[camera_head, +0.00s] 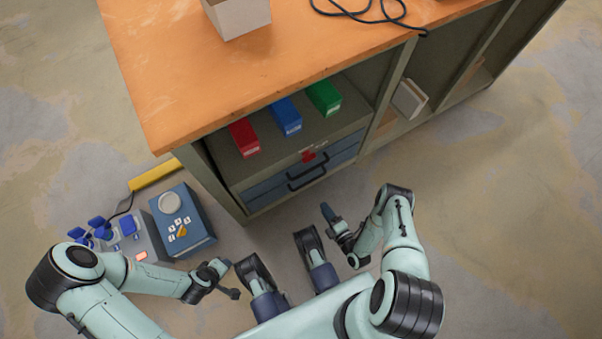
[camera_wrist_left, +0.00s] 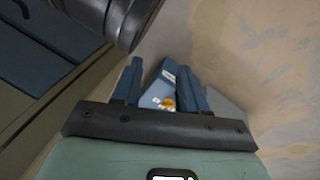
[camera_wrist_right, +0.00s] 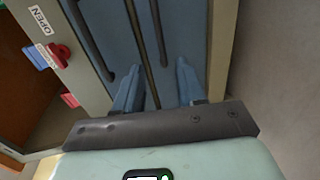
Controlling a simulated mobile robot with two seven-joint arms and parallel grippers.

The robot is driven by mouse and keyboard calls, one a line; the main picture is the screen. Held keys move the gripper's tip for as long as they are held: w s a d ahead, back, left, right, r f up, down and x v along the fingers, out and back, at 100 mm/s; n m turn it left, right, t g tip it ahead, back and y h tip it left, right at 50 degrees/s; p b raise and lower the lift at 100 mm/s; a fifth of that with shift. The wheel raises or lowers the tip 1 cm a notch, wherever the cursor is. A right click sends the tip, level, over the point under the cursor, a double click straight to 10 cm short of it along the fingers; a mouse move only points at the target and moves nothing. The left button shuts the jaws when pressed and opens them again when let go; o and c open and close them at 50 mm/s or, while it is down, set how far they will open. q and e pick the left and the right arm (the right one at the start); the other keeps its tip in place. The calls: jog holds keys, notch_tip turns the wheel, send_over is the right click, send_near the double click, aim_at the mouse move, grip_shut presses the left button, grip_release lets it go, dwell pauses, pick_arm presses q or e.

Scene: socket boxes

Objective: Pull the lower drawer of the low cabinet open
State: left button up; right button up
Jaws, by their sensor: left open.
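The low cabinet (camera_head: 219,181) has two blue drawers under an open shelf. Both drawers look shut. The lower drawer (camera_head: 268,199) has a dark bar handle (camera_head: 307,182); it also shows in the right wrist view (camera_wrist_right: 161,32). My right gripper (camera_head: 335,220) is open and empty in front of the drawers, apart from them. In the right wrist view its fingers (camera_wrist_right: 157,85) point at the drawer fronts, with the lower handle ahead between them. My left gripper (camera_head: 230,279) is open and empty, low at the left. In the left wrist view its fingers (camera_wrist_left: 158,85) face a blue box.
Red (camera_head: 244,138), blue (camera_head: 286,117) and green (camera_head: 324,96) boxes stand on the shelf above the drawers. A blue control box (camera_head: 182,220) and a grey box with blue parts (camera_head: 140,238) are on the floor at left. Floor right of the cabinet is clear.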

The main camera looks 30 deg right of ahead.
pick_arm(q)
jog(key=s+a+f+g+b, duration=0.1)
jog(key=s+f+g+b, duration=0.2)
jog(key=s+f, duration=0.3)
jog(key=s+b, duration=0.1)
jog(key=s, duration=0.2)
jog(key=shift+s+f+n+g+b, duration=0.2)
jog(key=shift+f+n+g+b, duration=0.05)
jog(key=shift+n+g+b, duration=0.1)
pick_arm(e)
jog(key=x, duration=1.3)
jog(key=shift+w, duration=0.1)
grip_shut()
